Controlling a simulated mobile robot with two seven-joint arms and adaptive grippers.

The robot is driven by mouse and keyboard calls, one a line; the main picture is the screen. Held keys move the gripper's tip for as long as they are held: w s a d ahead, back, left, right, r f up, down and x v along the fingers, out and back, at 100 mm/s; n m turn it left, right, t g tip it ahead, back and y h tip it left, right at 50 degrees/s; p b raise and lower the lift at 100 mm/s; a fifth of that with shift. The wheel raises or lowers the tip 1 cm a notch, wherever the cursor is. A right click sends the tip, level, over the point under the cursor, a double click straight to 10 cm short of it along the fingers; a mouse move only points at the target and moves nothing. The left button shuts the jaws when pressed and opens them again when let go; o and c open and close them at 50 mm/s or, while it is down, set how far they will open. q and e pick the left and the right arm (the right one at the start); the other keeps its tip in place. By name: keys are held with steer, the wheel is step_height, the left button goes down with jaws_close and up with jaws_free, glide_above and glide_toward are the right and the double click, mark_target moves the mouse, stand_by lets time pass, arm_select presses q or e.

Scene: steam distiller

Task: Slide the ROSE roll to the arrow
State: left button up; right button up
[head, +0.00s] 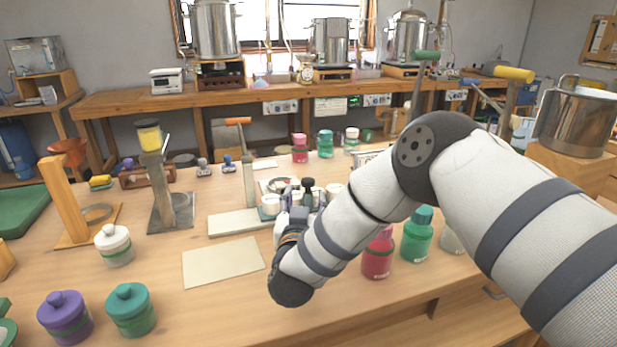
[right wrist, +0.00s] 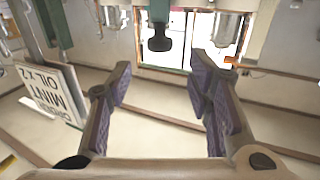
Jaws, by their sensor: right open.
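My right gripper (head: 291,203) is over the middle of the bench, partly hidden by its own wrist. In the right wrist view its two purple-padded fingers (right wrist: 162,82) stand wide apart with nothing between the pads. Small white roll-like pieces (head: 270,205) stand close around the gripper in the head view. I cannot read which is the ROSE roll, and I cannot make out the arrow. My left gripper is not in view.
A card reading MINT OIL (right wrist: 48,92) is left of the fingers. A blank cream sheet (head: 224,262) lies on the bench at front left. A red jar (head: 378,255) and a green jar (head: 417,236) stand beside my right arm. Lidded pots (head: 130,309) stand at front left.

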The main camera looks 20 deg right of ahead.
mark_target(308, 188)
steer(key=x, duration=0.2)
steer(key=b+x, duration=0.1)
steer(key=x, duration=0.2)
steer(key=f+x, duration=0.1)
steer(key=x, duration=0.1)
steer(key=shift+w+d, duration=0.15)
steer(key=shift+w, duration=0.25)
steer(key=shift+w+d+r, duration=0.2)
steer(key=shift+w+r, duration=0.1)
steer(key=shift+w, duration=0.2)
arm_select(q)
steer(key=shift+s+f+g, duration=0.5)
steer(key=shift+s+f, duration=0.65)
arm_select(e)
jaws_close()
